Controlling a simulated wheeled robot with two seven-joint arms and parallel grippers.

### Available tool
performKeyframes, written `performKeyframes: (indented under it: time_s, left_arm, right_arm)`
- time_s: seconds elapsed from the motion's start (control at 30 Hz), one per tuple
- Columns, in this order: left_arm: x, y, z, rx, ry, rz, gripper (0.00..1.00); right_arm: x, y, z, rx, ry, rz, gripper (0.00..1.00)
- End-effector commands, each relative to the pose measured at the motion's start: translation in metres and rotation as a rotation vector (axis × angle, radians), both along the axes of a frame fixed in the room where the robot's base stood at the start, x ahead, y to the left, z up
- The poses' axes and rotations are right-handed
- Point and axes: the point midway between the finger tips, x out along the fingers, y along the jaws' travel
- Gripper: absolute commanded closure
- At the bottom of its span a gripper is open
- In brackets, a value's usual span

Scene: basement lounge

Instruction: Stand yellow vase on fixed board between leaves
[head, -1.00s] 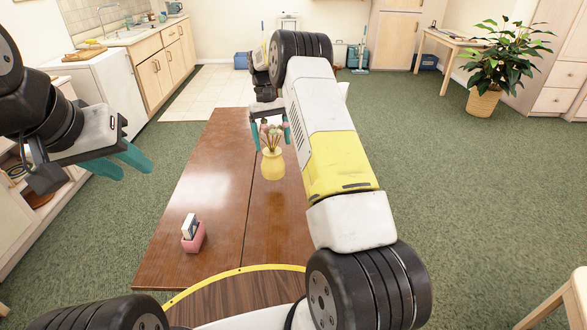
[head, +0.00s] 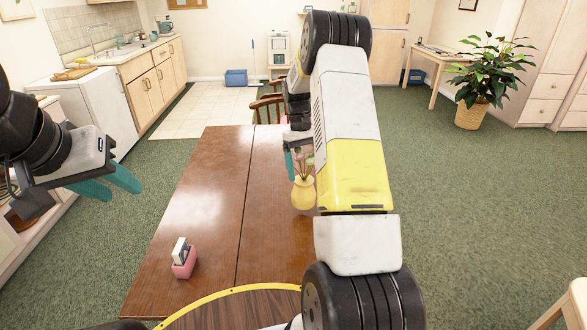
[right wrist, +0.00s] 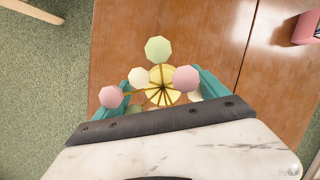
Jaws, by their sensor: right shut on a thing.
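The yellow vase (head: 304,194), with pink, green and cream balls on thin stems, is upright in my right gripper (head: 298,158) in the head view. In the right wrist view the vase (right wrist: 163,84) shows from above between the teal fingers, which are shut on it. The brown wooden table (head: 205,215) lies below, with one long seam visible. The vase is to the right of this seam in the head view; I cannot tell whether its base touches the wood. My arm hides the table's right side. My left gripper (head: 110,187) is open and empty, left of the table.
A pink holder with cards (head: 184,262) stands on the table's near left part. A yellow-edged round wooden surface (head: 235,308) is at the near end. A wooden chair (head: 268,103) stands behind the table. Green carpet (head: 475,200) is open on the right.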

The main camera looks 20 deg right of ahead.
Motion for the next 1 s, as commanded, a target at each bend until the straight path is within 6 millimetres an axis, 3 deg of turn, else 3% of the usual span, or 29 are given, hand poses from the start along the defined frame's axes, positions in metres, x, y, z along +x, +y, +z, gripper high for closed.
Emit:
performKeyframes:
  time_s: [0.13,0.37,0.7,0.73,0.8,1.0]
  left_arm:
    - [0.0,0.0,0.0,0.0,0.0,0.0,0.64]
    - [0.0,0.0,0.0,0.0,0.0,0.0,0.64]
    - [0.0,0.0,0.0,0.0,0.0,0.0,0.64]
    - [0.0,0.0,0.0,0.0,0.0,0.0,0.64]
    - [0.0,0.0,0.0,0.0,0.0,0.0,0.64]
    - [0.0,0.0,0.0,0.0,0.0,0.0,0.64]
  right_arm:
    - [-0.009,-0.011,0.0,-0.001,0.0,-0.002,0.89]
    - [-0.009,-0.01,-0.034,0.0,0.002,0.0,0.89]
    - [-0.008,-0.01,-0.038,-0.001,0.0,0.0,0.89]
    - [-0.008,-0.01,-0.039,-0.001,0.001,0.0,0.15]
    - [-0.008,-0.01,-0.038,-0.001,0.0,0.0,0.01]
    - [-0.008,-0.01,-0.038,-0.001,0.0,0.0,0.0]
